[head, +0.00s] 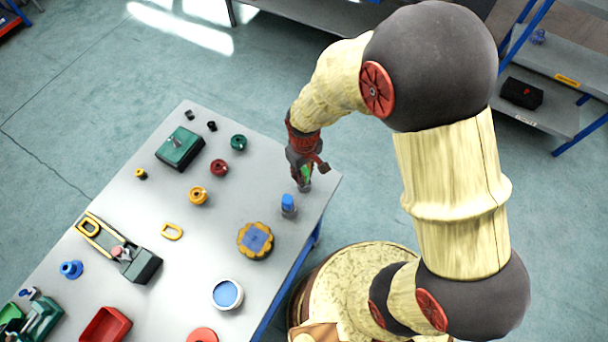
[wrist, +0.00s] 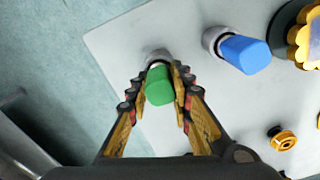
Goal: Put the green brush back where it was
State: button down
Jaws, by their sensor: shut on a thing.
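The green brush (wrist: 158,86) is between the two fingertips of my gripper (wrist: 160,80) in the wrist view, its green end facing the camera. My gripper is shut on it. In the head view the gripper (head: 304,172) is at the table's right corner, and a bit of the green brush (head: 306,174) shows between the fingers. The brush's grey lower end is close to the tabletop; I cannot tell whether it touches. A blue brush (head: 288,204) stands beside it on the table, and also shows in the wrist view (wrist: 245,54).
The grey table (head: 216,243) holds a yellow scalloped part with a blue square (head: 256,240), a blue-filled round dish (head: 227,293), a green box (head: 180,148), several coloured knobs and a red tray (head: 105,326). The table edge is close to my gripper.

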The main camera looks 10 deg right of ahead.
jog(key=shift+r, duration=0.1)
jog(key=c, duration=1.6)
grip_release()
jog(key=s+d+r+m+t+p, duration=0.1)
jog(key=d+r, duration=0.2)
jog(key=r, duration=0.9)
jog(key=s+d+r+m+t+p, duration=0.1)
jog(key=s+d+r+m, duration=0.15)
jog(key=r, duration=1.05)
jog(key=s+d+r+m+t, duration=0.1)
jog(key=s+d+r, duration=0.1)
jog(key=s+r, duration=0.1)
jog(key=s+d+r+m+t, duration=0.1)
jog(key=s+d+r, duration=0.1)
jog(key=s+r, duration=0.1)
jog(key=s+d+r+m+t, duration=0.1)
jog(key=s+d+r, duration=0.1)
jog(key=s+r, duration=0.1)
jog(key=shift+d+r+t, duration=0.2)
jog(key=shift+d+t, duration=0.1)
